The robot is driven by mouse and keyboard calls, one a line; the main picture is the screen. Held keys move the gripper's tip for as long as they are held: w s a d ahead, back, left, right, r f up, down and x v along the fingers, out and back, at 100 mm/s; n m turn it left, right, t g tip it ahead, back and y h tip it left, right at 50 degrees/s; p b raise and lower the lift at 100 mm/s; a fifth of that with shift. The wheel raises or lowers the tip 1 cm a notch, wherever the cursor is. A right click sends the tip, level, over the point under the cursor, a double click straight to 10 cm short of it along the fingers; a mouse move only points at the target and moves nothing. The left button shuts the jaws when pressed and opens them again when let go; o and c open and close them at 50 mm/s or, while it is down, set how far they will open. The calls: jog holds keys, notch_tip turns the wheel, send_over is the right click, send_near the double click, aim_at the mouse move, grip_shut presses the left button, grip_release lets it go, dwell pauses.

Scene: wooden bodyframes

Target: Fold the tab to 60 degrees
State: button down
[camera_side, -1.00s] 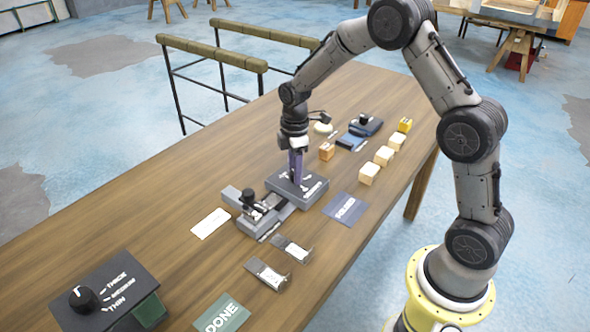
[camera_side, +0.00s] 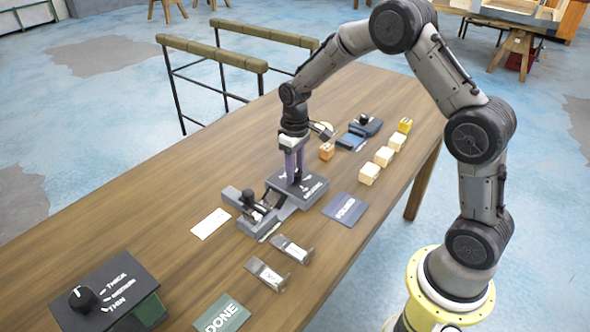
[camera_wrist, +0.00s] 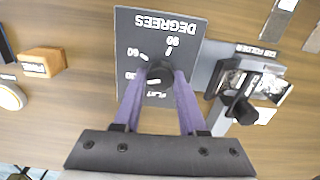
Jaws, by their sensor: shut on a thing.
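The dark dial box (camera_side: 318,190), marked DEGREES, sits on the table; it also shows in the wrist view (camera_wrist: 185,30) with marks 90, 60, 30 and FLAT. My gripper (camera_side: 295,180) points down over this box. In the wrist view its two purple fingers (camera_wrist: 158,82) are closed on the black knob (camera_wrist: 160,73). Which mark the knob points at is not clear. The grey tab folder (camera_side: 238,197) is joined to the box's left side; it also shows in the wrist view (camera_wrist: 258,68) with a black handle (camera_wrist: 238,104). The tab's angle is too small to tell.
Two metal pieces (camera_side: 268,274) (camera_side: 291,249) lie in front. A thickness dial box (camera_side: 112,282) and green DONE pad (camera_side: 224,314) are at lower left. A blue pad (camera_side: 345,209), several wooden blocks (camera_side: 369,173) and an orange block (camera_side: 326,152) lie to the right.

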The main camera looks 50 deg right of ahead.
jog(key=m, duration=0.4)
jog(key=shift+m, duration=0.4)
jog(key=shift+r+m, duration=0.1)
jog(key=shift+m, duration=2.4)
jog(key=shift+c, duration=2.3)
grip_release()
notch_tip(320, 180, up, 14)
